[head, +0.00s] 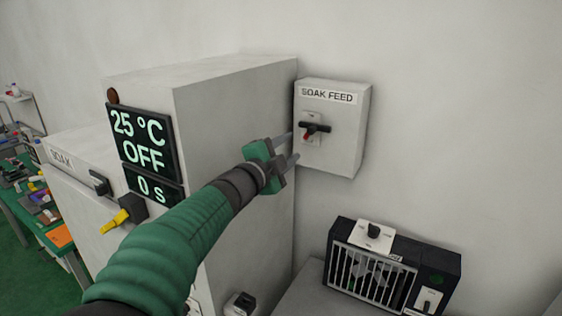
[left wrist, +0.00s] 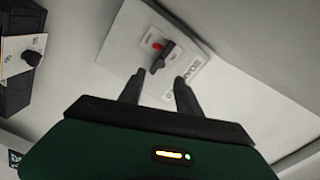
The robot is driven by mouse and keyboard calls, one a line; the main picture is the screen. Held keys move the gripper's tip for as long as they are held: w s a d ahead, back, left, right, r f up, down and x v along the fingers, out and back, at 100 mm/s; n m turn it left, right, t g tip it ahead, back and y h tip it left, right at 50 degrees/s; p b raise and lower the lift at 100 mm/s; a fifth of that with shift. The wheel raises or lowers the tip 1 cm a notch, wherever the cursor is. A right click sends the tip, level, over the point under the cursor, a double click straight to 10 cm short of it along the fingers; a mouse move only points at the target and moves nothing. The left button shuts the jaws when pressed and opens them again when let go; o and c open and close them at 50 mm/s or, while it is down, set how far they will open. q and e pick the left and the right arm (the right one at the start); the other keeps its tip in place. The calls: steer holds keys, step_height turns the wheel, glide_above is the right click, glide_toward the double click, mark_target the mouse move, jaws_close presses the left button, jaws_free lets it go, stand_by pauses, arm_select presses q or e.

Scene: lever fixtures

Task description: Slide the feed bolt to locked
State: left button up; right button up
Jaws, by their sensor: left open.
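The SOAK FEED box (head: 345,150) is a white wall box beside the tall grey cabinet. On its front is the feed bolt (head: 316,127), a black handle with a red part, on a small light plate. The bolt also shows in the left wrist view (left wrist: 162,57), just beyond the fingertips. My left gripper (head: 292,147) is open and empty, in front of the box, its fingers pointing at the bolt plate. In the left wrist view its two dark fingers (left wrist: 158,84) stand apart with the bolt just ahead, not visibly touching. My right gripper is not in view.
The grey cabinet (head: 235,100) with a display reading 25 °C, OFF, 0 s (head: 143,145) stands left of the box. A black heater-like unit (head: 440,265) with a white grille and a knob sits below right. The wall right of the box is clear.

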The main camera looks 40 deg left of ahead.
arm_select(q)
steer(key=v, duration=0.4)
steer(key=shift+w+f, duration=0.1)
steer(key=shift+a, duration=0.1)
steer(key=w+d+f+n+g+h, duration=0.1)
steer(key=d+f+n+g, duration=0.3)
steer(key=f, duration=0.7)
steer(key=d+f+n+g, duration=0.25)
steer(key=d+f, duration=0.35)
steer(key=f, duration=0.5)
steer(key=s+d+f+n+g+h, duration=0.3)
steer(key=s+d+f+g, duration=0.5)
steer(key=s+d+f, duration=0.7)
step_height(320, 180, down, 4)
steer(key=shift+s+d+r+n, duration=0.2)
steer(key=shift+s+d+n, duration=0.2)
steer(key=shift+s+n, duration=0.2)
